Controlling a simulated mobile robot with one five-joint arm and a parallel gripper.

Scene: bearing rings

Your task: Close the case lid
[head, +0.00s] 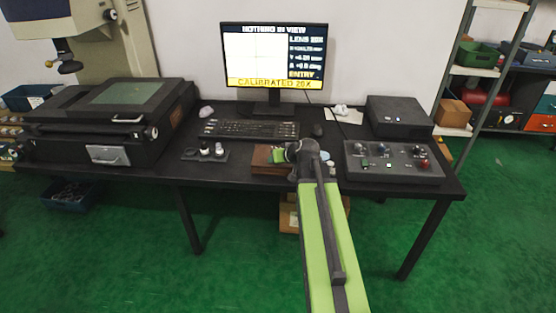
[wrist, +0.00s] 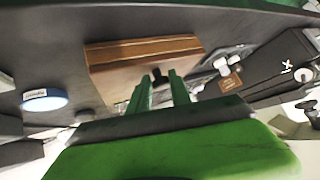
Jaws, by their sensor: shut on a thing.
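The brown wooden case (head: 262,160) sits at the front edge of the desk, left of my arm. In the wrist view the case (wrist: 125,62) fills the upper middle, with a seam line along its far side. My gripper (wrist: 158,84) has its green fingers close together at the near edge of the case, shut on a small dark tab (wrist: 158,74) there. In the head view my gripper (head: 279,155) is at the right part of the case, partly hidden by my wrist. I cannot tell how far the lid stands open.
A control box (head: 393,162) with knobs is right of my arm. In the wrist view a round blue-and-white item (wrist: 44,99) lies left of the case.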

